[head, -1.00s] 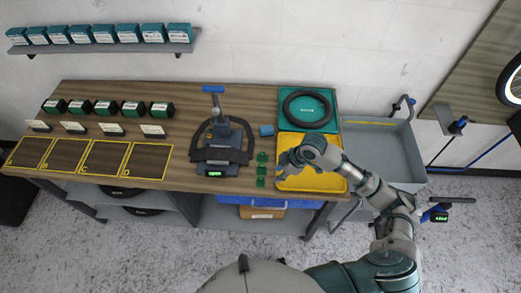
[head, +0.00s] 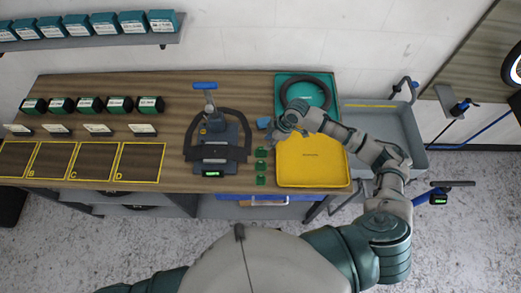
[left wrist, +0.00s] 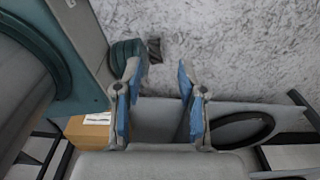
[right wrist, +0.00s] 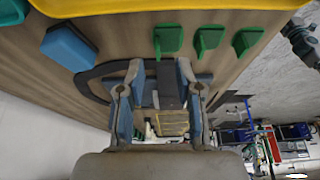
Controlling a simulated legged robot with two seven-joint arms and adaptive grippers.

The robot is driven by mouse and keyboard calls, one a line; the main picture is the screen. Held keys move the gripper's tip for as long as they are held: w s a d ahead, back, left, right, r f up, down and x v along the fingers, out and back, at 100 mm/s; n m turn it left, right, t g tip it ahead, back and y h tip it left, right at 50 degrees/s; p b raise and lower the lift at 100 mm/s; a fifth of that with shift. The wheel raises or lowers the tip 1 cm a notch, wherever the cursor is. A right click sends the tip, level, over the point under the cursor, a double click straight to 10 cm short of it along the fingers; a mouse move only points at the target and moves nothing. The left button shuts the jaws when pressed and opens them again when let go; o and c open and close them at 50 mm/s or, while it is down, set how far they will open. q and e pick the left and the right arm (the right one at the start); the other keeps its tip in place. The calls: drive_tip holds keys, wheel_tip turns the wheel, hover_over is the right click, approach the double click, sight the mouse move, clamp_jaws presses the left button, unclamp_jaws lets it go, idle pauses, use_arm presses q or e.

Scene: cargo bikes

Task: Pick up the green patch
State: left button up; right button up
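Three small green patches (head: 261,166) stand in a column on the wooden bench, between the clamp stand and the yellow tray. They also show as a row in the right wrist view (right wrist: 208,41). My right gripper (head: 276,133) is over the bench, at the far left corner of the yellow tray, just beyond the patches. In the right wrist view its fingers (right wrist: 160,82) are apart with nothing held between them, and the patches lie beyond the fingertips. My left gripper (left wrist: 158,72) is open and empty, low by the bench's underside; it is outside the head view.
A yellow tray (head: 312,165) and a teal tray with a black tire (head: 308,92) lie right of the patches. A blue block (right wrist: 68,46) lies near my right gripper. The clamp stand (head: 213,150) is left. A grey bin (head: 385,130) stands right of the bench.

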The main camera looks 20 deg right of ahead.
sight(261, 152)
drive_tip(key=shift+x, duration=1.05)
drive_tip(key=x, duration=0.2)
drive_tip(key=p+x, duration=0.1)
drive_tip(key=shift+w+a+f, duration=0.2)
drive_tip(key=shift+w+a, duration=0.1)
drive_tip(key=shift+a+f, duration=0.15)
clamp_jaws()
use_arm(q)
drive_tip(key=shift+w+d+r, duration=0.1)
drive_tip(key=shift+w+r, duration=0.15)
drive_tip(key=shift+w, duration=0.25)
drive_tip(key=shift+w+d+r, duration=0.1)
drive_tip(key=shift+w+r, duration=0.15)
drive_tip(key=shift+w, duration=0.2)
